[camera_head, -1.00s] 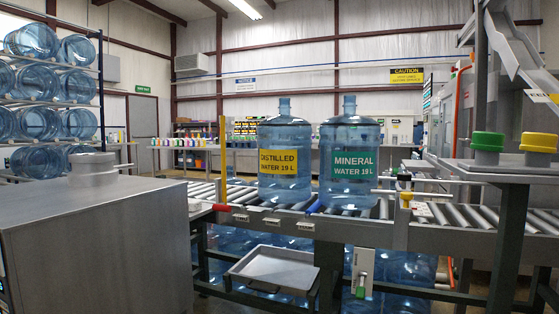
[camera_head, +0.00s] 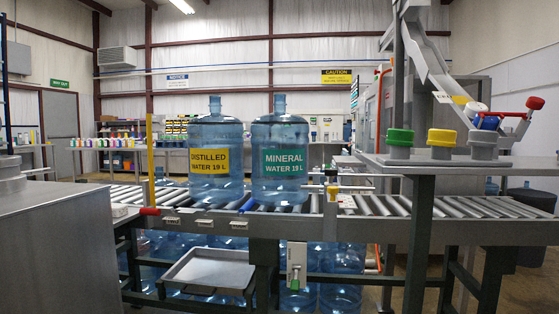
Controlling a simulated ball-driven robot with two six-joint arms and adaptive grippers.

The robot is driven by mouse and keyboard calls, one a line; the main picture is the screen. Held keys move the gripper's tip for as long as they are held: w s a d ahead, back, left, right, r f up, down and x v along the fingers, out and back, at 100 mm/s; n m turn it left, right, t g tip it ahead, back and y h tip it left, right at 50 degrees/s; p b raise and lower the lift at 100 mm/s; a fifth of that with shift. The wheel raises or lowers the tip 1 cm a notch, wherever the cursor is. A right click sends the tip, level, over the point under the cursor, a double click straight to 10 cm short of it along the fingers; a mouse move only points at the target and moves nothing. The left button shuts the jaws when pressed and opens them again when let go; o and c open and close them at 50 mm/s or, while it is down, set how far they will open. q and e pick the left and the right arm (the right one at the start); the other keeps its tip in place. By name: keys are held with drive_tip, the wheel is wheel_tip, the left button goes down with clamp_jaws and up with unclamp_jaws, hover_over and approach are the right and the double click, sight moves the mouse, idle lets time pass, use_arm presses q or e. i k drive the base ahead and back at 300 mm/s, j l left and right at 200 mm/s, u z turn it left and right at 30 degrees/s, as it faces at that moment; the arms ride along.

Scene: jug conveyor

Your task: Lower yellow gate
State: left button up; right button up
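A yellow upright bar (camera_head: 151,160) stands at the left part of the roller conveyor (camera_head: 390,207), just left of the distilled water jug. I take it for the yellow gate; it points straight up. A red handle (camera_head: 149,211) shows at its foot, on the conveyor's front rail. A small yellow block (camera_head: 332,193) sits on the front rail further right, beside a thin level bar (camera_head: 358,188). Neither of my grippers is in view.
The distilled water jug (camera_head: 216,160) and mineral water jug (camera_head: 280,160) stand upright on the rollers. A grey tray (camera_head: 209,271) hangs below. A grey metal cabinet (camera_head: 62,245) fills the left front. A shelf with green and yellow caps (camera_head: 442,140) stands at right.

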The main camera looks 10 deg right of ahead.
sight(151, 211)
drive_tip(key=i+u, duration=0.1)
drive_tip(key=u, duration=0.3)
drive_tip(key=i+u, duration=0.15)
drive_tip(key=u, duration=0.25)
drive_tip(key=i+u, duration=0.1)
drive_tip(key=u, duration=0.35)
